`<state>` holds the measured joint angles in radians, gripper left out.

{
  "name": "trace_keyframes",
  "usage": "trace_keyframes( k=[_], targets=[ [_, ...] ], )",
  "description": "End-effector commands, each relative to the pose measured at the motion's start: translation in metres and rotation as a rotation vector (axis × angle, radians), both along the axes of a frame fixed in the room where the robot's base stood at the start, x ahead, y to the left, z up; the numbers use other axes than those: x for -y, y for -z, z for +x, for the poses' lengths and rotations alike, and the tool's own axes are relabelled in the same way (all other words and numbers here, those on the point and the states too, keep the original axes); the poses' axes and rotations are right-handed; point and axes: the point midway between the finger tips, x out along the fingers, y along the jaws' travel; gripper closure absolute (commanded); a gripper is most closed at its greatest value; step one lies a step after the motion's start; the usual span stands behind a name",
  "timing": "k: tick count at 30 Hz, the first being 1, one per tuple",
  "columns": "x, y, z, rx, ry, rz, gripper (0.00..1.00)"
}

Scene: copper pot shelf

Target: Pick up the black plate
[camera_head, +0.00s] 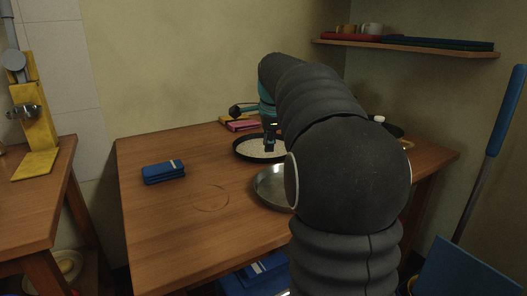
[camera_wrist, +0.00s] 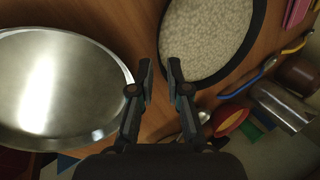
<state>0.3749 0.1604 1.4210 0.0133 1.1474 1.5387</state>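A round plate with a black rim and a pale speckled inside (camera_head: 247,156) lies on the wooden table. It also shows at the top of the wrist view (camera_wrist: 254,36), partly cut off. A second dark round thing (camera_head: 394,130) is partly hidden behind my arm, so I cannot tell whether it is a plate. My gripper (camera_head: 270,143) is over the black-rimmed plate in the head view. In the wrist view my gripper (camera_wrist: 160,72) has its two fingers apart with bare wood between them, near the plate's rim. It holds nothing.
A shiny metal plate (camera_wrist: 58,88) lies close beside the fingers. A blue folded cloth (camera_head: 163,172) lies at the table's left, and pink and yellow items (camera_head: 240,125) at the back. A wall shelf (camera_head: 405,46) is at upper right. The table's front left is clear.

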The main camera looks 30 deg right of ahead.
Motion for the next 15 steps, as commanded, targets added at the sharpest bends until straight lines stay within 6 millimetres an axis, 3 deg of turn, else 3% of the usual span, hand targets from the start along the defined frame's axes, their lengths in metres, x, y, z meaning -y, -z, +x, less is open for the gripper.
trace_keyframes(
  k=[7,15],
  targets=[
    [0.002,0.015,0.005,-0.001,-0.001,0.0,0.84],
    [0.008,0.048,0.018,-0.001,-0.001,0.0,0.84]
  ],
)
